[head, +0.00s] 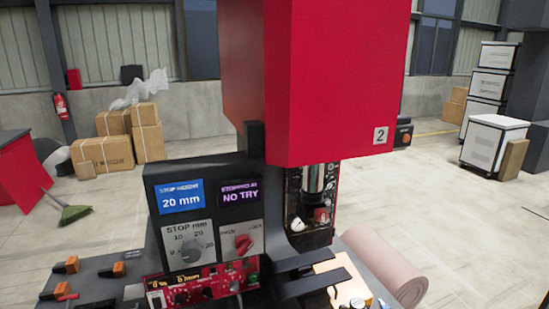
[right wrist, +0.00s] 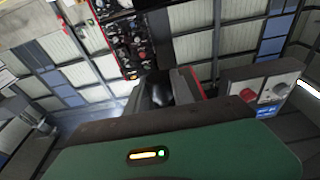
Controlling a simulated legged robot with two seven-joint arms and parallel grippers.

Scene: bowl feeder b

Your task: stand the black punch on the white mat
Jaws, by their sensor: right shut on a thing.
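My right gripper (head: 300,274) shows in the head view as two dark bars low in front of the red machine. In the right wrist view it is shut on a dark, smooth thing (right wrist: 156,92), which I take for the black punch. The green gripper housing hides its lower part, and I cannot tell its tilt. In the head view I cannot make the punch out against the dark fingers. I cannot identify the white mat in either view. My left gripper is not in view.
A red machine (head: 325,75) rises in the middle, with a metal cylinder (head: 313,178) under its head. A control panel (head: 209,212) reading "20 mm" and "NO TRY" stands left of it. Orange-knobbed levers (head: 66,265) sit at lower left. A pink roll (head: 385,265) lies at right.

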